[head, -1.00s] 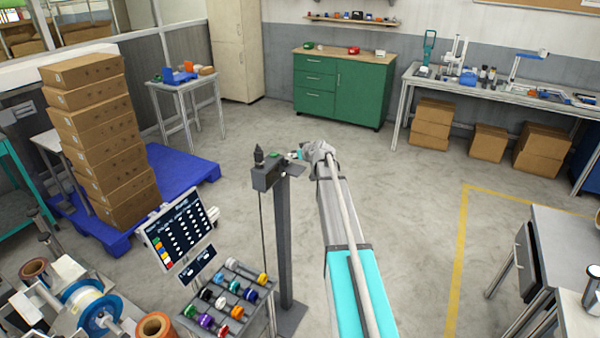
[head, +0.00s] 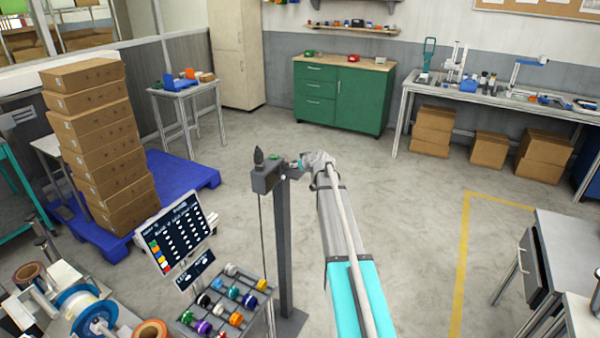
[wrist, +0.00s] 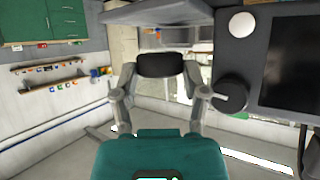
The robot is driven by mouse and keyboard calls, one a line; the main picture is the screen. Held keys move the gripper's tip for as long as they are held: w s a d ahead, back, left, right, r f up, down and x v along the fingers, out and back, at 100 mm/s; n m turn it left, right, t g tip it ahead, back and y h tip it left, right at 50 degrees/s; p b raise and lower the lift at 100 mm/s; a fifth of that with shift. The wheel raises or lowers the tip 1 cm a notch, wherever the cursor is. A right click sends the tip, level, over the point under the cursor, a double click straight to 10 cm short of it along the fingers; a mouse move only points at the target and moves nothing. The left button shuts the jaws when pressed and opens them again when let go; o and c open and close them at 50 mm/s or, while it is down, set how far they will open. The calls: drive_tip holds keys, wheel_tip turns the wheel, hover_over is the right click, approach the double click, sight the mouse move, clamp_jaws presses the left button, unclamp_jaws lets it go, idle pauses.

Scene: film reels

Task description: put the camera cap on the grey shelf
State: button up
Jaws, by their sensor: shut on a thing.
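My gripper (wrist: 160,78) is shut on a black, short, round piece, which looks like the camera cap (wrist: 160,65). In the head view my gripper (head: 303,164) is small, at the far end of my arm, close to the top of a grey post, and the cap cannot be made out there. A flat grey plate (wrist: 158,12), possibly the grey shelf, lies just beyond the cap at the top of the wrist view. I cannot tell whether they touch.
A grey box (head: 265,179) with a dark pointed knob sits atop the post (head: 284,245), left of my gripper. The wrist view shows a dark screen panel (wrist: 292,62) and black knob (wrist: 230,92) close on the right. Open floor (head: 410,215) lies to the right.

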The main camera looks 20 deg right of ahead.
drive_tip(key=shift+f+b, duration=1)
drive_tip(key=shift+f, duration=0.3)
drive_tip(key=shift+f, duration=0.15)
drive_tip(key=o, duration=0.9)
drive_tip(key=shift+r, duration=0.25)
drive_tip(key=p+v, duration=0.6)
drive_tip(key=v, duration=0.6)
